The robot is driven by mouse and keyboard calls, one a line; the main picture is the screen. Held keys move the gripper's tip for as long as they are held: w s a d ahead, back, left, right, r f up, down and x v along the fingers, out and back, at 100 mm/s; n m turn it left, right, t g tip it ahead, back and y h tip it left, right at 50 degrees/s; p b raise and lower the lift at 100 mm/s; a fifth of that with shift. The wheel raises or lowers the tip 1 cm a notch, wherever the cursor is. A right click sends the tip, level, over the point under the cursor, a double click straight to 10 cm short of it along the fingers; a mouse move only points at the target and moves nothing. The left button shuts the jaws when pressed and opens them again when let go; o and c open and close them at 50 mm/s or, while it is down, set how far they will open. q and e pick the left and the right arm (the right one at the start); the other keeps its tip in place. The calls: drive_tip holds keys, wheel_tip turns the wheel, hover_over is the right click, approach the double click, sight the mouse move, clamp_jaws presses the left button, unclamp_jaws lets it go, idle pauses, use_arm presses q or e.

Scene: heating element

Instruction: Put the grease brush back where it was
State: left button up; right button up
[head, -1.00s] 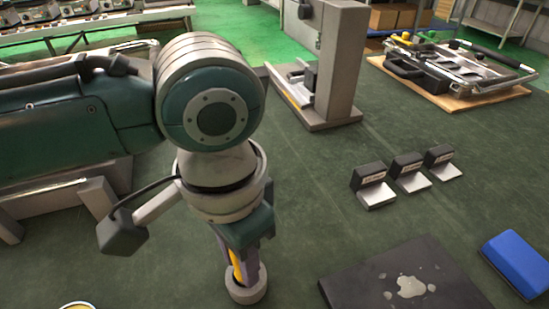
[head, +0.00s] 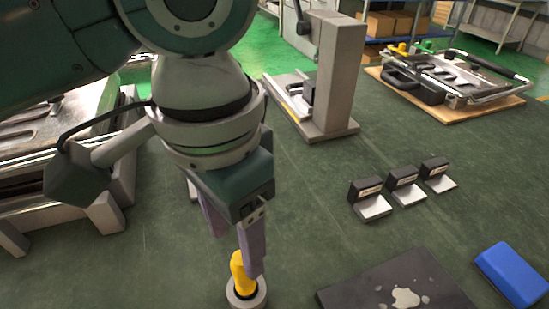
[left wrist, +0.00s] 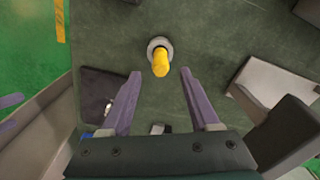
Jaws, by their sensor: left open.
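The grease brush (head: 241,272) shows as a yellow handle standing up in a round grey holder (head: 233,299) near the bottom of the head view. Its bristles are hidden inside the holder. In the left wrist view the yellow handle (left wrist: 160,64) and the holder ring (left wrist: 153,45) lie beyond the fingertips. My left gripper (head: 235,250) is open, with its purple fingers apart and nothing between them. In the left wrist view the left gripper (left wrist: 159,73) shows a clear gap around the handle's line.
A dark plate with grease spots (head: 385,285) lies right of the holder, with a blue block (head: 514,274) beside it. Several small black-and-silver blocks (head: 402,185) stand behind. A grey press stand (head: 333,75) and a metal fixture (head: 455,75) are farther back.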

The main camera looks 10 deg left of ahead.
use_arm(q)
wheel_tip(320, 180, up, 4)
drive_tip(key=shift+r+p, duration=0.1)
drive_tip(key=shift+p, duration=0.2)
drive_tip(key=s+d+f+n+t+h, duration=0.1)
drive_tip(key=s+d+f+t+h, duration=0.15)
drive_tip(key=s+d+h, duration=0.2)
drive_tip(key=s+a+f+n+y, duration=0.1)
drive_tip(key=s+a+n+y, duration=0.1)
drive_tip(key=a, duration=0.5)
drive_tip(key=s+a+f+n+t+y, duration=0.1)
drive_tip(key=s+a+y, duration=0.1)
drive_tip(key=s+a, duration=0.3)
drive_tip(key=shift+s+a+f+n, duration=0.2)
drive_tip(key=shift+a+f+n, duration=0.2)
drive_tip(key=shift+a, duration=0.45)
